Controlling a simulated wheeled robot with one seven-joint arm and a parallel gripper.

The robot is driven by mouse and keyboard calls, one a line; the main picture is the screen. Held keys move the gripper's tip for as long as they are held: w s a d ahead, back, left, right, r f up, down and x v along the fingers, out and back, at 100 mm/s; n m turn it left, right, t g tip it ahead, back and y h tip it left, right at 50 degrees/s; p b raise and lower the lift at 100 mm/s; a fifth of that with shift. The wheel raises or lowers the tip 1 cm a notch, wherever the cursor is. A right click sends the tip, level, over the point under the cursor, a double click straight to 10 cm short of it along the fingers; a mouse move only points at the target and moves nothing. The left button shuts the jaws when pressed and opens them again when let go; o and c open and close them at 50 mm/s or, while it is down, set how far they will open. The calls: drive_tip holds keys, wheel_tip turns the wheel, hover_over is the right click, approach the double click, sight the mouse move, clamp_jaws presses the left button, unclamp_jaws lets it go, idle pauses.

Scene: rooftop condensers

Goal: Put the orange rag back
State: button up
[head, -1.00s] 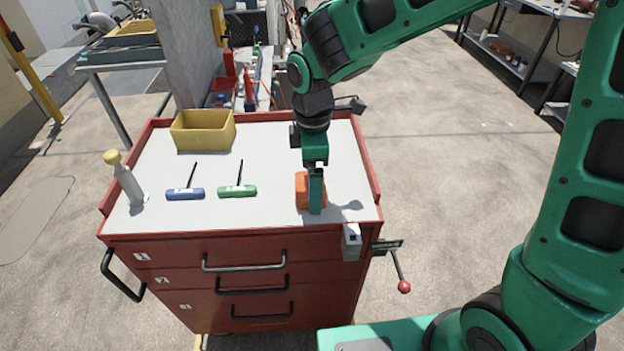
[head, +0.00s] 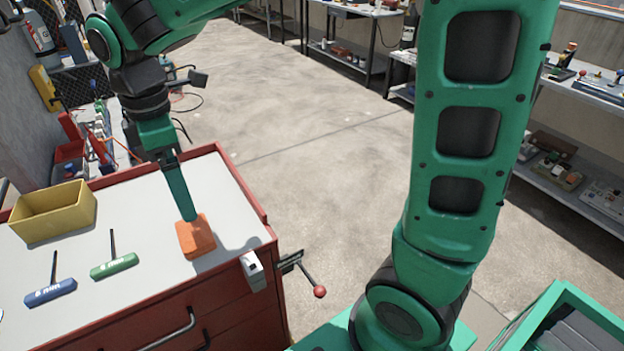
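The orange rag (head: 196,238), a folded block shape, lies on the pale top of the red tool cabinet (head: 255,200), near its front right corner. My gripper (head: 190,218) points down at the rag, with its tip overlapping the rag's far edge in the picture. Only one green finger shows clearly, so I cannot tell whether it is open or shut, or whether it touches the rag.
A yellow bin (head: 52,212), a green-handled hex key (head: 114,266) and a blue-handled hex key (head: 50,292) are on the cabinet top, left of the rag. A vise-like fitting (head: 300,270) with a red-knobbed lever juts from the cabinet's right side. An open green-edged box (head: 570,325) is at bottom right. Floor beyond is clear.

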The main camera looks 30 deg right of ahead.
drive_tip(key=s+d+m, duration=0.2)
drive_tip(key=d+m, duration=0.3)
drive_tip(key=d, duration=0.6)
drive_tip(key=s+d+m, duration=0.2)
drive_tip(key=d+m, duration=0.4)
drive_tip(key=d, duration=0.4)
drive_tip(key=s+d+f+m, duration=0.2)
drive_tip(key=s+d+m, duration=0.4)
drive_tip(key=s+d, duration=0.1)
drive_tip(key=s+d+f+m, duration=0.2)
drive_tip(key=s+d+m, duration=0.5)
drive_tip(key=s, duration=0.3)
drive_tip(key=shift+f, duration=0.3)
drive_tip(key=shift+w, duration=0.1)
